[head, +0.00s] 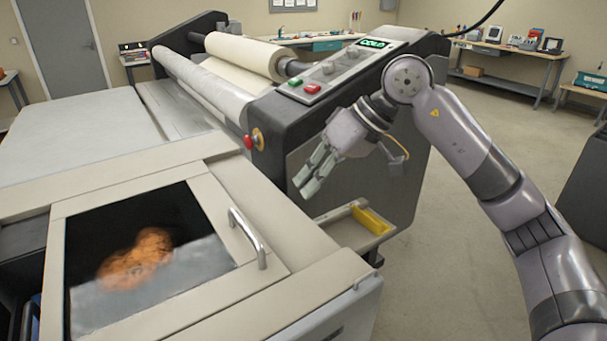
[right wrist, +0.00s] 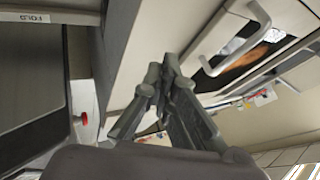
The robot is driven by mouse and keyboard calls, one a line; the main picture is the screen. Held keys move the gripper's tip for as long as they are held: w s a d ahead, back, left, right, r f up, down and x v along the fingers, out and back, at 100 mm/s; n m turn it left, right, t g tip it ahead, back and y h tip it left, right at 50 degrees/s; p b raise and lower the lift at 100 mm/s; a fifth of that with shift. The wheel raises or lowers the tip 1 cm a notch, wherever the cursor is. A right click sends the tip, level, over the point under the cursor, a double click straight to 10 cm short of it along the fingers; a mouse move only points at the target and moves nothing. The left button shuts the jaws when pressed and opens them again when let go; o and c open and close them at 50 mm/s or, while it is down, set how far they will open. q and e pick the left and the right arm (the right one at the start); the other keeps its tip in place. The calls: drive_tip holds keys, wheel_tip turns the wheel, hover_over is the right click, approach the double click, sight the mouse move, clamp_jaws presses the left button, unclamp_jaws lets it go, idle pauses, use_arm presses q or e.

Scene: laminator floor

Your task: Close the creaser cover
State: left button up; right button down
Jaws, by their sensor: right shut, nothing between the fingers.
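The creaser cover (head: 215,208) is a beige frame around a dark window, with a metal bar handle (head: 247,236) on its right side. In the head view it lies flat and looks level with the creaser top (head: 330,262). An orange-printed sheet (head: 137,259) shows through the window. My right gripper (head: 307,184) is shut and empty, in the air to the right of and beyond the handle, apart from it. In the right wrist view, the shut fingers (right wrist: 163,78) point up, with the handle (right wrist: 238,38) to their upper right. My left gripper is out of view.
The laminator (head: 340,95) with its film rolls (head: 245,55) and control panel stands just beyond my right gripper. A small tray (head: 345,228) with a yellow item (head: 371,220) sticks out below. Open floor lies to the right; benches line the back wall.

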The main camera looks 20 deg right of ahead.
drive_tip(key=p+x, duration=0.1)
drive_tip(key=x, duration=0.5)
drive_tip(key=shift+a+r+p, duration=0.2)
drive_tip(key=shift+p, duration=0.2)
drive_tip(key=a, duration=0.1)
drive_tip(key=a+p, duration=0.2)
drive_tip(key=shift+s+a+f, duration=0.1)
drive_tip(key=shift+s+f, duration=0.1)
drive_tip(key=shift+f, duration=0.05)
drive_tip(key=shift+s+a, duration=0.15)
drive_tip(key=shift+a, duration=0.3)
drive_tip(key=shift+f, duration=0.15)
